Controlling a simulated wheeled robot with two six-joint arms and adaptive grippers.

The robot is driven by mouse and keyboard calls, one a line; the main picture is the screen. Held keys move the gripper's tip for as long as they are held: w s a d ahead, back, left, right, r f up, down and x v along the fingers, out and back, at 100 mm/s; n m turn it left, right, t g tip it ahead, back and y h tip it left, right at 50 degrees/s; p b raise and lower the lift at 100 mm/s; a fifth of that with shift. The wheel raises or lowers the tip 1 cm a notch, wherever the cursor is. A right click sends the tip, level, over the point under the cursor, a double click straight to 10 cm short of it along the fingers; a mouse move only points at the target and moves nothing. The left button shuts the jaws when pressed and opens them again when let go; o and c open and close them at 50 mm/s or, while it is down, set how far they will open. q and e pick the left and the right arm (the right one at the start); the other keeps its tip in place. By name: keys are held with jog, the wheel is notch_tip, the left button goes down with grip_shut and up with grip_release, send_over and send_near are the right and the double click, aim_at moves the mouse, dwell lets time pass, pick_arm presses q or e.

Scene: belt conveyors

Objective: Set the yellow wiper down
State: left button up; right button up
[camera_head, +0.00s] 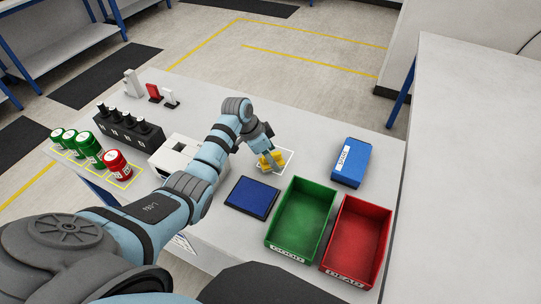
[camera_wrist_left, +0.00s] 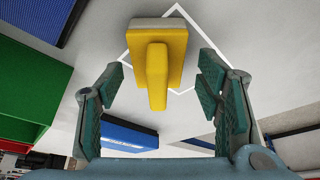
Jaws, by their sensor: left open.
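The yellow wiper (camera_head: 272,160) rests on the table within a white outlined square in the head view. In the left wrist view the wiper (camera_wrist_left: 157,62) shows its yellow handle and plate with a pale pad on its far edge. My left gripper (camera_head: 262,152) is right at the wiper, partly covering it in the head view. In the left wrist view its jaws (camera_wrist_left: 162,95) are apart on either side of the handle, with a gap on both sides. My right gripper is not in view.
A blue pad (camera_head: 252,196), a green bin (camera_head: 302,222) labelled GOOD, a red bin (camera_head: 358,240) labelled DEAD and a blue box (camera_head: 350,162) stand nearby. A white device (camera_head: 174,156), a black holder (camera_head: 128,132) and several jars (camera_head: 90,149) are left of my arm.

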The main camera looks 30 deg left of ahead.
pick_arm(q)
jog(key=p+v, duration=0.1)
jog(key=v, duration=1.1)
